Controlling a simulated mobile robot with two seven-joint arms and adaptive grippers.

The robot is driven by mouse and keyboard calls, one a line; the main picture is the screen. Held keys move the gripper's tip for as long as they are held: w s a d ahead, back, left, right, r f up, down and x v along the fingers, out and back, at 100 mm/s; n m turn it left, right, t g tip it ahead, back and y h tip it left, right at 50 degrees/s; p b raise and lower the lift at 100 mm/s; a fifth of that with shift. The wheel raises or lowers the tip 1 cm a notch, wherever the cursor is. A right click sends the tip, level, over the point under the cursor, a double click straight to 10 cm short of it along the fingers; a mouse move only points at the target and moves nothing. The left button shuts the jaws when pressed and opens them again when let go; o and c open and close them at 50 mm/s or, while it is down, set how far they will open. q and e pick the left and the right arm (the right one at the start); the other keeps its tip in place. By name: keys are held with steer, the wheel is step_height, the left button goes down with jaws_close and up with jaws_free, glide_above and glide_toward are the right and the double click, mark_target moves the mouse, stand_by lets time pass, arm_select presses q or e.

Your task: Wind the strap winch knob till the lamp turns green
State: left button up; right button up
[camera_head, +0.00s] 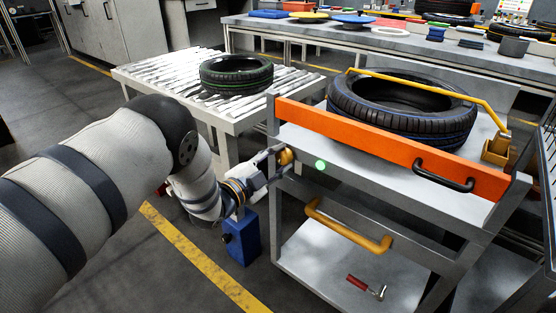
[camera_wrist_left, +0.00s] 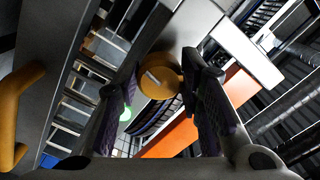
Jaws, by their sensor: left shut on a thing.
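The round orange-yellow winch knob (camera_head: 285,156) sits at the left end of the trolley's front, beside the orange bar. My left gripper (camera_head: 276,160) is shut on it. In the left wrist view the knob (camera_wrist_left: 159,75) lies between the two fingers, with a pale mark on its face. The lamp (camera_head: 320,165) on the trolley front glows light green; it also shows in the left wrist view (camera_wrist_left: 125,114). A yellow strap (camera_head: 430,77) runs over the black tyre (camera_head: 400,108) on the trolley. My right gripper is out of view.
The orange bar (camera_head: 380,146) and yellow handle (camera_head: 345,228) front the trolley. A screwdriver-like red-handled tool (camera_head: 364,285) lies on the lower shelf. A roller conveyor (camera_head: 150,75) with a green-marked tyre (camera_head: 236,75) stands behind. A blue box (camera_head: 241,240) is below my gripper.

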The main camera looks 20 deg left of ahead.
arm_select(q)
steer(key=shift+f, duration=0.1)
steer(key=o, duration=1.2)
steer(key=shift+c, duration=0.2)
steer(key=v, duration=1.2)
